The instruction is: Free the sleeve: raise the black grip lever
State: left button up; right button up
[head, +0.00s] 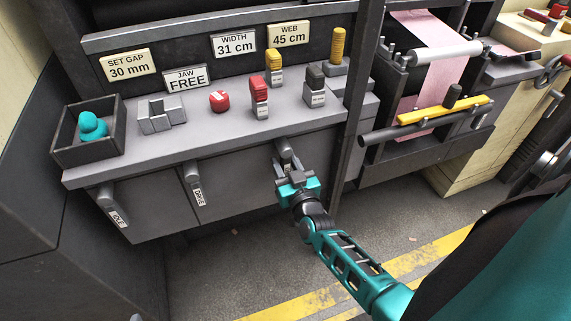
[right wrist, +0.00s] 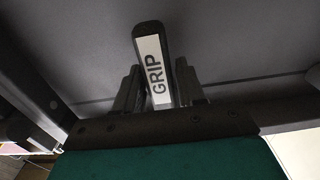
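The black grip lever (head: 284,149) hangs from the front edge of the grey bench, its lower part hidden behind my right gripper in the head view. The right wrist view shows its end with a white GRIP label (right wrist: 154,65). My right gripper (head: 294,176) is at this lever. I cannot make out which part is the sleeve.
Levers labelled DRIVE (head: 193,180) and apparently IDLE (head: 110,205) hang to the left. A dark upright post (head: 354,110) stands close right of the gripper.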

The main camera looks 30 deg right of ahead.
grip_shut()
pick_arm(q)
jog(key=shift+a, duration=0.1)
